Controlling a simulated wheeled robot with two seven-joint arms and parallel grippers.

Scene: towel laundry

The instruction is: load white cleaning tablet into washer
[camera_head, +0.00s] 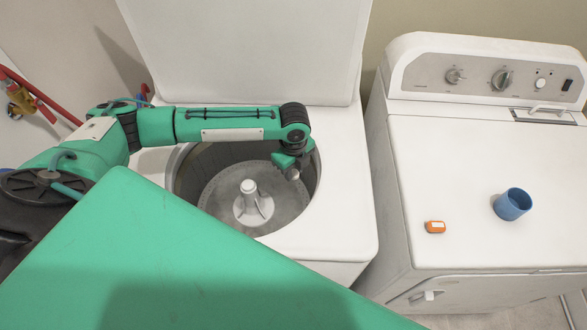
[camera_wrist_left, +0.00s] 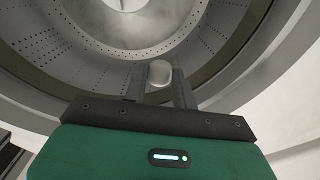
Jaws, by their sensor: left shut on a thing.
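The white cleaning tablet (camera_wrist_left: 160,73) is a small pale round piece held between the fingers of my left gripper (camera_wrist_left: 158,84) in the left wrist view. In the head view my left gripper (camera_head: 293,174) hangs over the right side of the washer opening, pointing down, with the tablet partly showing at its tips. The washer (camera_head: 345,190) is white and its lid (camera_head: 250,45) stands open. Its metal drum (camera_head: 215,190) shows below, with a white agitator (camera_head: 250,205) in the middle. My right gripper is not in view.
A white dryer (camera_head: 450,180) stands to the right of the washer. A blue cup (camera_head: 513,204) and a small orange-and-white item (camera_head: 435,227) are on its top. Red pipes and a brass valve (camera_head: 20,100) are at the far left wall.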

